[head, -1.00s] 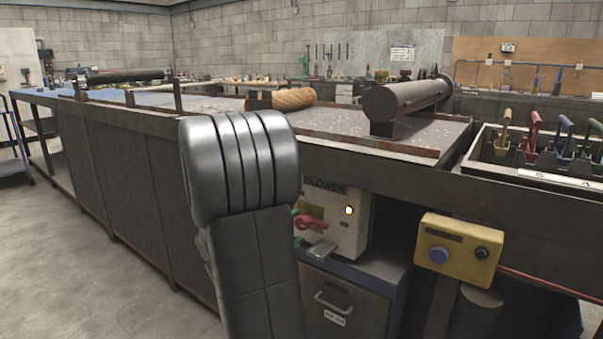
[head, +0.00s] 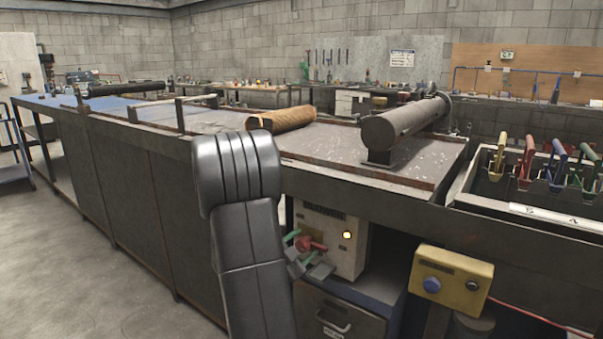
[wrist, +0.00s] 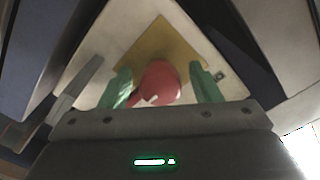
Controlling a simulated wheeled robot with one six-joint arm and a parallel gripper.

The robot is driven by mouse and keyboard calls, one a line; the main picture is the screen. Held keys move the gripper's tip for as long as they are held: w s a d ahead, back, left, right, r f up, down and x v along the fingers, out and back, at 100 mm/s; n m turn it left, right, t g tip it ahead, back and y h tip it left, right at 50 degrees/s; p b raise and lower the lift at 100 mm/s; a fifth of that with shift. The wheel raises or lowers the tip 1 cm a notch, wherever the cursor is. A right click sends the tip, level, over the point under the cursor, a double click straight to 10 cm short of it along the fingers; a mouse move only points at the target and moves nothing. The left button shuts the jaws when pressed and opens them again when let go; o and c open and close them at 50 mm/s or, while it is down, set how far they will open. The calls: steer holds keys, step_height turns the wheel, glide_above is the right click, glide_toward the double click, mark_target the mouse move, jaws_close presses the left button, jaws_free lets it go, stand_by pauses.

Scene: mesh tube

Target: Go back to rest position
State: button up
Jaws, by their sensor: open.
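My gripper (head: 304,254) shows small beside my forearm in the head view, in front of the white blower box (head: 350,262). In the wrist view my gripper (wrist: 161,76) has its two green fingers spread apart. A red knob (wrist: 160,80) on a yellow plate (wrist: 165,45) shows between the fingers, with a gap on the right; contact on the left cannot be told. The red knob also shows in the head view (head: 312,244). My dark upper arm link partly hides the bench front.
The long bench (head: 120,185) runs close along the front. A dark metal tube (head: 405,121) and a brown mesh roll (head: 281,118) lie on it. A yellow control box (head: 452,279) and a drawer cabinet (head: 345,315) are below. Open floor (head: 90,270) lies at left.

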steer(key=shift+r+n+p, duration=0.2)
steer(key=shift+n+p, duration=0.9)
steer(key=shift+p, duration=0.1)
steer(key=shift+f+n+p, duration=0.2)
steer(key=shift+n+p, duration=0.5)
steer(key=shift+n, duration=0.2)
steer(key=shift+s+d, duration=0.1)
steer(key=shift+s, duration=0.05)
